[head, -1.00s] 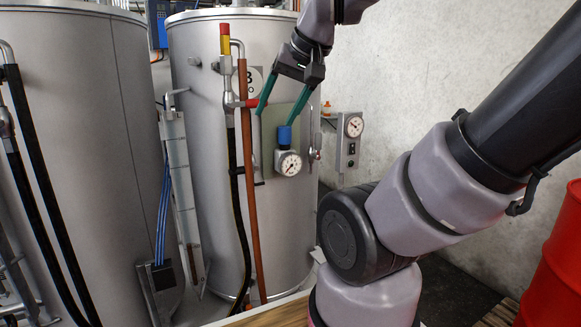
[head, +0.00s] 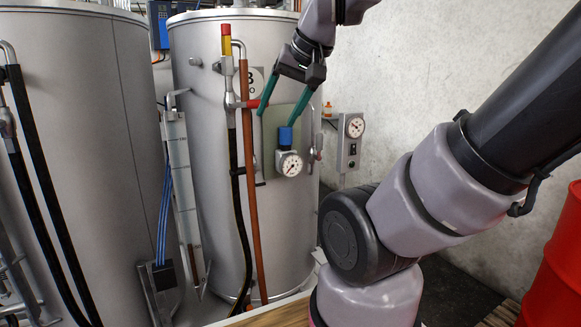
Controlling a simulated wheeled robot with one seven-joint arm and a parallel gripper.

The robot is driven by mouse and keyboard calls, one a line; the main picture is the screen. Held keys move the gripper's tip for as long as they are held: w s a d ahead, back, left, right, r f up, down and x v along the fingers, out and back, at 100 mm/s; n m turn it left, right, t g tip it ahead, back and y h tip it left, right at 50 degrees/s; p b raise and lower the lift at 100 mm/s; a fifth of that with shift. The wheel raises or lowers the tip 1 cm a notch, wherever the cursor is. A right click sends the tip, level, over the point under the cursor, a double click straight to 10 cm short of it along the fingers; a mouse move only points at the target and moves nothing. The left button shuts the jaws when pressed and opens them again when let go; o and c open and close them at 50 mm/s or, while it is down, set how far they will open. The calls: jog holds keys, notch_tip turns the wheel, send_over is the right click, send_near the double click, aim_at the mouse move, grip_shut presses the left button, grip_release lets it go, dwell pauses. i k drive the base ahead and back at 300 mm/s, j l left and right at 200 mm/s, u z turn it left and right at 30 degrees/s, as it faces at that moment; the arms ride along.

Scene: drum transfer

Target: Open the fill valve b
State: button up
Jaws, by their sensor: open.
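The fill valve (head: 231,103) sits on a pipe fitting at the front of the right-hand steel tank. Its red lever (head: 250,103) points sideways to the right, roughly level. My gripper (head: 276,119) hangs from above in front of this tank, with its two green fingers spread wide and nothing between them. The left fingertip overlaps the right end of the red lever in the picture; I cannot tell whether they touch. The tank's letter sign (head: 257,79) is partly hidden, and seems to read B.
A blue-topped regulator with a round gauge (head: 291,164) sits just below the fingers. A brown pipe (head: 250,200) and a black hose run down beside the valve. A grey control box (head: 350,143) is to the right. A red drum (head: 555,260) stands at far right.

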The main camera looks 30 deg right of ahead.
aim_at(251, 103)
jog(key=i+l+z, duration=0.45)
jog(key=i, duration=0.3)
jog(key=l, duration=0.1)
